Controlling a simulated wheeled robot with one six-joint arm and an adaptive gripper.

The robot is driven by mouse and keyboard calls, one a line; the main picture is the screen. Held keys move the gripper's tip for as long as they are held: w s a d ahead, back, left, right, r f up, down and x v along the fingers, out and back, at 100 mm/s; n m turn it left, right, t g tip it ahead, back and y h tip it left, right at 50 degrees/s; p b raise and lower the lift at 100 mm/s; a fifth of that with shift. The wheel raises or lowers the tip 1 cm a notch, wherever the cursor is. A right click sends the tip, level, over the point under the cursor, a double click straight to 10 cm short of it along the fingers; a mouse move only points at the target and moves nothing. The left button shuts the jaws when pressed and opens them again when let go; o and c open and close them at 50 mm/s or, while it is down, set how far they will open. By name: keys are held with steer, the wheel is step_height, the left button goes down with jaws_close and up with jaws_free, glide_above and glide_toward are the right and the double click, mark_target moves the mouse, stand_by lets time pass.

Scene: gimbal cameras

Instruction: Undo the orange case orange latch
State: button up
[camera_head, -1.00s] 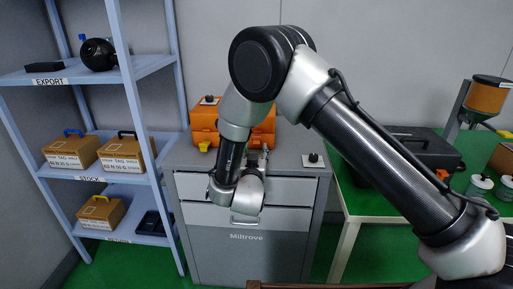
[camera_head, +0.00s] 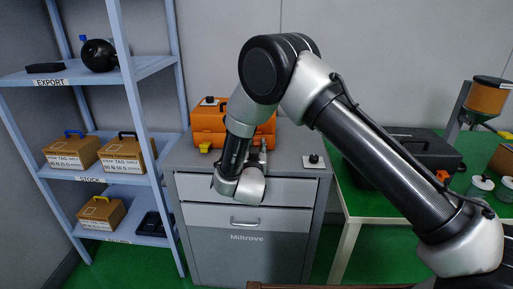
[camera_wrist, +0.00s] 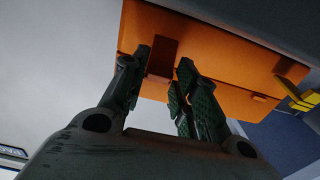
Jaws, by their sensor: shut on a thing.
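The orange case (camera_head: 207,119) stands on top of the grey cabinet, partly hidden behind my arm in the head view. Its orange body also fills the upper part of the wrist view (camera_wrist: 225,60). The orange latch (camera_wrist: 164,52) is a darker orange tab on the case front. My gripper (camera_wrist: 163,62) has its two dark fingers on either side of this latch, shut on it. In the head view the fingers are mostly hidden by my wrist. A yellow latch (camera_head: 204,147) sits at the case's left side, and it shows at the right in the wrist view (camera_wrist: 300,95).
The grey cabinet (camera_head: 247,255) has drawers with handles below the case. A small plate with a black knob (camera_head: 313,160) lies on its top right. A blue shelf with boxes (camera_head: 125,152) stands left. A green table with a black case (camera_head: 425,150) stands right.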

steer(key=shift+s+f+t, duration=0.25)
steer(key=shift+f+t, duration=0.65)
steer(key=shift+t, duration=0.5)
steer(key=o, duration=0.9)
steer(key=v, duration=1.2)
